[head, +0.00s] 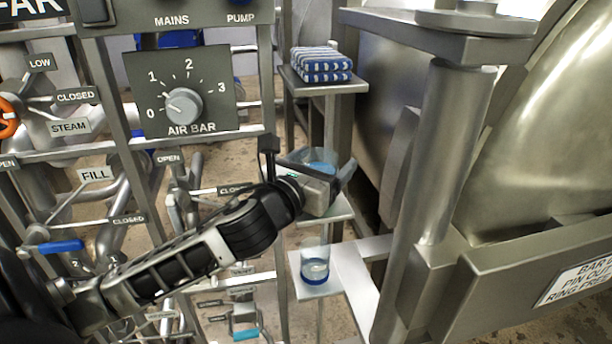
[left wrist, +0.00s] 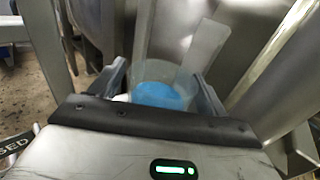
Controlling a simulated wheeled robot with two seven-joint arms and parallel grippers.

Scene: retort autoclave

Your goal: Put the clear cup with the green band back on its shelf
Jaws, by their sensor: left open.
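A clear cup (head: 318,155) with blue in it is at my left gripper (head: 328,170), partly hidden by it. In the left wrist view the cup (left wrist: 165,72) sits between the two spread fingers (left wrist: 162,88), which look open around it. No green band shows on this cup; its lower part is hidden. A small middle shelf (head: 342,208) lies just below the gripper; I cannot tell whether the cup rests on it. A second clear cup, with a blue band (head: 315,268), stands upright on the lower shelf (head: 312,290). My right gripper is not in view.
A striped blue and white folded cloth (head: 321,65) lies on the top shelf (head: 350,86). A pipe rack with a dial panel (head: 181,92) stands on the left. A thick metal post (head: 452,150) and the large steel vessel (head: 550,130) close off the right.

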